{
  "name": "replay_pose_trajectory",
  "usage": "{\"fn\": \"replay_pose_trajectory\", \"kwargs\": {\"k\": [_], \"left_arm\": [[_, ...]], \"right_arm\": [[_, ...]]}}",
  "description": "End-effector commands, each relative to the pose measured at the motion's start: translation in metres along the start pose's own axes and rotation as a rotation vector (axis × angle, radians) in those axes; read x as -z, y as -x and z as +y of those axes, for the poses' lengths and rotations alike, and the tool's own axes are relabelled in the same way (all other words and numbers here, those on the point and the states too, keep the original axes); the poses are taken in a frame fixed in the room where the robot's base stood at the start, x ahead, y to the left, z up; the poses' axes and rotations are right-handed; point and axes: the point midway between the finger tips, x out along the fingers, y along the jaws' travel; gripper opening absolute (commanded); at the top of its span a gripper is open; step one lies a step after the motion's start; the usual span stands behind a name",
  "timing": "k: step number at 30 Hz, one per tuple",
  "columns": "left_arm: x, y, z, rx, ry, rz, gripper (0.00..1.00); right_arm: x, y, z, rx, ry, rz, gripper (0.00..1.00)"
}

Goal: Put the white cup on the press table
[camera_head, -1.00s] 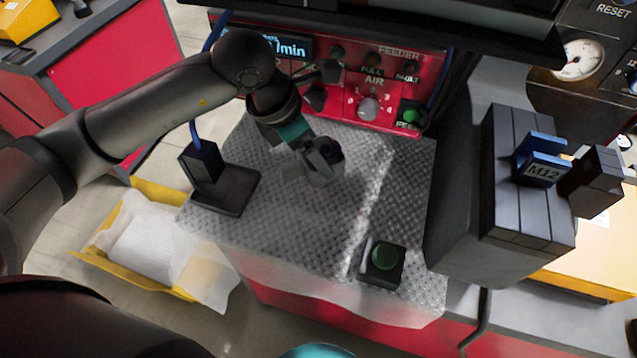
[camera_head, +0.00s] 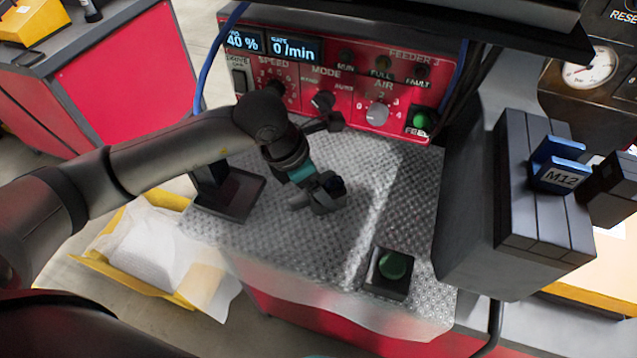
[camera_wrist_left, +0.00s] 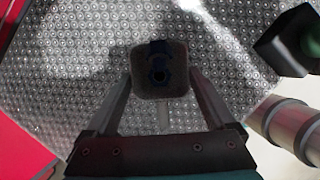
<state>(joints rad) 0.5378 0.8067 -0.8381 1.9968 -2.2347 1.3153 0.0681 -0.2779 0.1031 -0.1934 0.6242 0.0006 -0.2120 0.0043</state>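My left gripper (camera_head: 325,192) is over the studded metal tabletop (camera_head: 300,235) in front of the red feeder panel. In the left wrist view its two fingers (camera_wrist_left: 162,88) stand on either side of a small rounded-square cup (camera_wrist_left: 145,92), which looks grey in the shade, with something dark blue in it. The fingers seem to touch the cup's sides. In the head view the gripper mostly hides the cup. I cannot tell whether it rests on the metal or hangs just above. No label marks the press table. My right gripper is not in view.
A black stand (camera_head: 228,192) is left of the gripper, and a green push button (camera_head: 393,266) is at front right. A grey block with a blue M12 holder (camera_head: 560,176) stands at right. The red panel (camera_head: 335,85) closes the back. A yellow tray (camera_head: 100,262) lies low at left.

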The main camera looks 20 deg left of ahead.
Motion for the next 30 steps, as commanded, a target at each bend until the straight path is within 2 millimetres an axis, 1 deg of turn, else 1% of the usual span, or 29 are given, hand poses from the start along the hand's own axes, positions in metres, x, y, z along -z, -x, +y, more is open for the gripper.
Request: {"fn": "replay_pose_trajectory", "kwargs": {"k": [1,3,10,13,17,24,27,30], "left_arm": [[0.0,0.0,0.0,0.0,0.0,0.0,0.95],[0.0,0.0,0.0,0.0,0.0,0.0,1.0],[0.0,0.001,0.0,0.0,0.0,0.001,1.0],[-0.001,0.007,0.001,-0.002,0.0,0.0,1.0],[-0.001,0.029,0.001,-0.004,-0.002,0.0,1.0],[-0.002,0.082,0.001,-0.005,-0.002,0.0,1.0],[-0.001,0.1,0.001,-0.004,-0.001,0.0,1.0],[-0.001,0.112,0.001,-0.002,0.0,0.0,1.0]], "right_arm": [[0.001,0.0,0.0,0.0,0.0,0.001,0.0],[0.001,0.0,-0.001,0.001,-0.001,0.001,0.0],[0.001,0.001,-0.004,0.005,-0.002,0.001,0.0],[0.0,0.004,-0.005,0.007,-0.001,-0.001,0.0],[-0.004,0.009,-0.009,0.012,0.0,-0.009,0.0],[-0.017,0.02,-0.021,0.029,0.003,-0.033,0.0],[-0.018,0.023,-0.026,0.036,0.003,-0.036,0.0],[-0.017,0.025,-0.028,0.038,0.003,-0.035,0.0]]}}
